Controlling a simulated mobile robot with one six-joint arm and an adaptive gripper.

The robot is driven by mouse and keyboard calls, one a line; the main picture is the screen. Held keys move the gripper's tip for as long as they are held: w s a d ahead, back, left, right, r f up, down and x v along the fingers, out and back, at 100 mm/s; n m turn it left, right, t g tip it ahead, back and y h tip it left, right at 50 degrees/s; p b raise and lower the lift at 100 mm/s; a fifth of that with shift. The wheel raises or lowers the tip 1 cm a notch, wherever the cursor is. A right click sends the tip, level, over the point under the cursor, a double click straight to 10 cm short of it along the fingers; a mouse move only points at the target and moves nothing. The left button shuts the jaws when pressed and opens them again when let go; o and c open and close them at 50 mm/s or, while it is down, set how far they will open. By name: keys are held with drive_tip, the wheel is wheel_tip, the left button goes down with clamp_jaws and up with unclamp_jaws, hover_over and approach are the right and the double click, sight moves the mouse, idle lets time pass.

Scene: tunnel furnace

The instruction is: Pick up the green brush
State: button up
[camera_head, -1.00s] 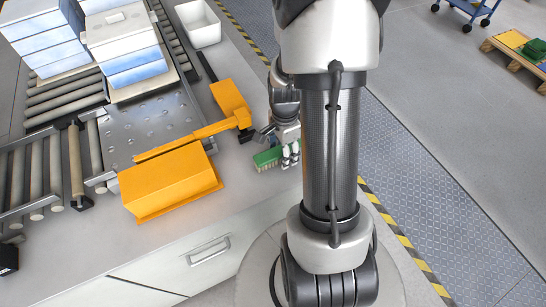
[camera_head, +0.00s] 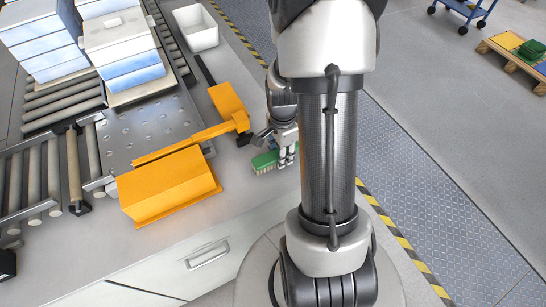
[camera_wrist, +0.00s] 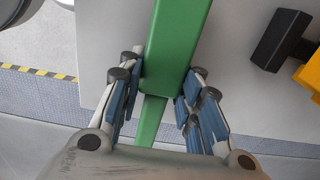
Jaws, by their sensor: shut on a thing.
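The green brush (camera_head: 263,161) is at the right side of the grey worktop in the head view, with pale bristles along its lower edge. In the wrist view its long green body (camera_wrist: 172,45) runs down between the fingers. My gripper (camera_head: 287,157) is shut on the brush, with blue finger pads on both sides of it in the wrist view (camera_wrist: 158,95). The fingers hide part of the brush in the head view. I cannot tell whether the bristles touch the worktop.
An orange box-shaped cover (camera_head: 168,187) with an orange arm (camera_head: 228,102) stands left of the brush. A white bin (camera_head: 196,28) is at the back. Blue-white stacks (camera_head: 122,48) sit by the rollers. The worktop (camera_head: 228,195) in front is clear.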

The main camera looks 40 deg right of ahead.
drive_tip(key=shift+r, duration=0.15)
wheel_tip(320, 180, up, 20)
drive_tip(key=p, duration=0.6)
drive_tip(key=o, duration=0.7)
drive_tip(key=shift+c, duration=0.2)
drive_tip(key=c, duration=0.4)
